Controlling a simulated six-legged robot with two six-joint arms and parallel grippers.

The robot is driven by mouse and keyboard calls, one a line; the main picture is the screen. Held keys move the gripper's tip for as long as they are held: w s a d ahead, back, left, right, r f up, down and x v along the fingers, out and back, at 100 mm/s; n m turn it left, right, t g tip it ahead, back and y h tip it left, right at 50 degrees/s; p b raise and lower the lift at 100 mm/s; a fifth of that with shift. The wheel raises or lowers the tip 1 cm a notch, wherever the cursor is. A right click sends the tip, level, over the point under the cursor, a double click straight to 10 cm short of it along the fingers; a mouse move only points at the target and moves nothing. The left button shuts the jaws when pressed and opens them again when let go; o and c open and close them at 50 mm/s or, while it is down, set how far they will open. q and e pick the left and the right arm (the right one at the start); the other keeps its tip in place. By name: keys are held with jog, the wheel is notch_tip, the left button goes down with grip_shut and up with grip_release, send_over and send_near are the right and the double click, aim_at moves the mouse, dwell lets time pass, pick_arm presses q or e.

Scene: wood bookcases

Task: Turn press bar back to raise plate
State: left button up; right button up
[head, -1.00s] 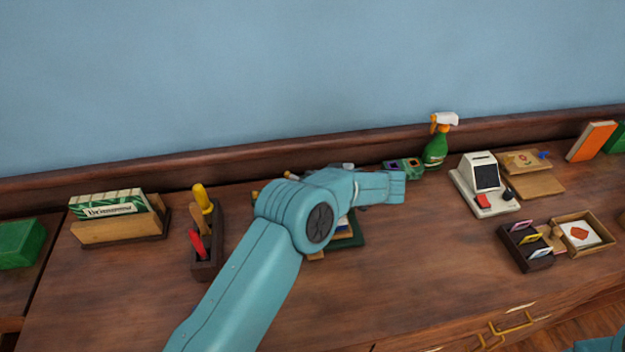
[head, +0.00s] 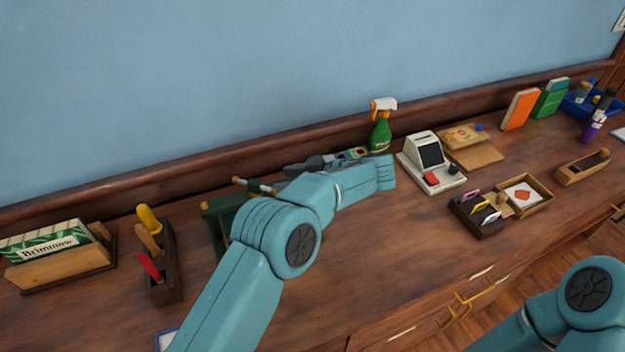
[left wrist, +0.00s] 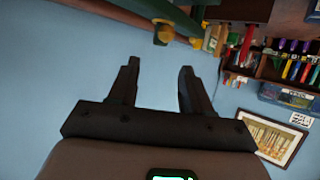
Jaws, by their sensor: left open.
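The dark green press (head: 217,214) stands on the wooden top, left of centre in the head view. My left arm hides much of it, and I cannot make out its plate. Its bar (head: 255,186), with brass-coloured ends, shows above my arm. My left gripper (head: 293,168) is open and empty, pointing left just right of the bar and apart from it. In the left wrist view its two dark fingers (left wrist: 157,78) are spread, with a round brass knob (left wrist: 163,33) on a green part just beyond the tips. My right gripper is out of view; only its arm shows.
A green spray bottle (head: 380,132) stands behind my left wrist. A card terminal (head: 431,160) and small open boxes (head: 522,194) are to the right. A tool holder (head: 160,262) and a card rack (head: 60,258) are at left.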

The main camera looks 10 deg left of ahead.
pick_arm(q)
jog(key=v, duration=0.7)
dwell(0.4)
